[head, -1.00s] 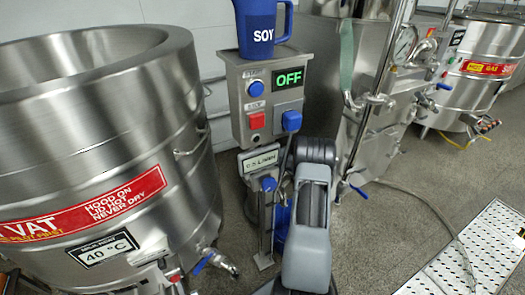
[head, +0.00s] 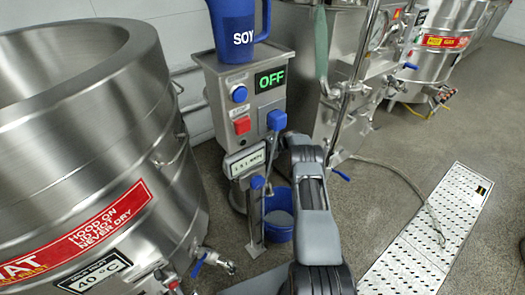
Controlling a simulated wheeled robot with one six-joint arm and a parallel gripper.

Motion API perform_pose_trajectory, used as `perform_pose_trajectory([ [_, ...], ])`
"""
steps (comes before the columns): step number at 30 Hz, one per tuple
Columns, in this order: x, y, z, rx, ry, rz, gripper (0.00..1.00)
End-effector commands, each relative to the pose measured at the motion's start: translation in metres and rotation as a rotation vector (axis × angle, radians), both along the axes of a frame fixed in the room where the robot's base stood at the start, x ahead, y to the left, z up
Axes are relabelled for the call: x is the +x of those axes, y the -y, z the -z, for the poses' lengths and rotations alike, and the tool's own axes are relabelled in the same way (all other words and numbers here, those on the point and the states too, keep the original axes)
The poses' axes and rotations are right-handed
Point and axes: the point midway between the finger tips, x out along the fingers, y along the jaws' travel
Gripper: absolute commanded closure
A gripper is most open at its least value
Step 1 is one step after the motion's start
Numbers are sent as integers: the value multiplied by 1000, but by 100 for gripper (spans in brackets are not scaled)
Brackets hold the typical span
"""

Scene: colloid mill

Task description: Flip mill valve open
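A steel control box (head: 270,75) shows a green OFF display, a blue button and a red button. A blue-headed lever (head: 277,120) stands in front of the box's lower right, on a thin rod running down. A blue bucket (head: 278,232) stands on the floor behind my arm. I cannot tell which blue handle is the mill valve. My grey arm reaches up just right of the mill; my gripper is not visible, apparently hidden beyond the arm.
A large steel vat (head: 85,130) fills the left, with a blue-handled outlet tap (head: 212,262) at its base. A blue SOY jug (head: 236,25) stands on the box. Steel equipment (head: 345,75) stands behind right. A perforated floor plate (head: 430,235) and a hose (head: 400,178) lie right.

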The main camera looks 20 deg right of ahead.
Motion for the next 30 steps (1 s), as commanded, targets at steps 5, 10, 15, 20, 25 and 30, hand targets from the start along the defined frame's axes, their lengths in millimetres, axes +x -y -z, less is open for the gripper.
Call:
perform_pose_trajectory([
  [5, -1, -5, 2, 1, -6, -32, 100],
  [10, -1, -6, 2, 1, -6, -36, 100],
  [15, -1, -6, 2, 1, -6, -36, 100],
  [20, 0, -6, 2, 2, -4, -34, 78],
  [25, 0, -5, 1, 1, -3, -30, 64],
  [30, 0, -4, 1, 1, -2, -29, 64],
])
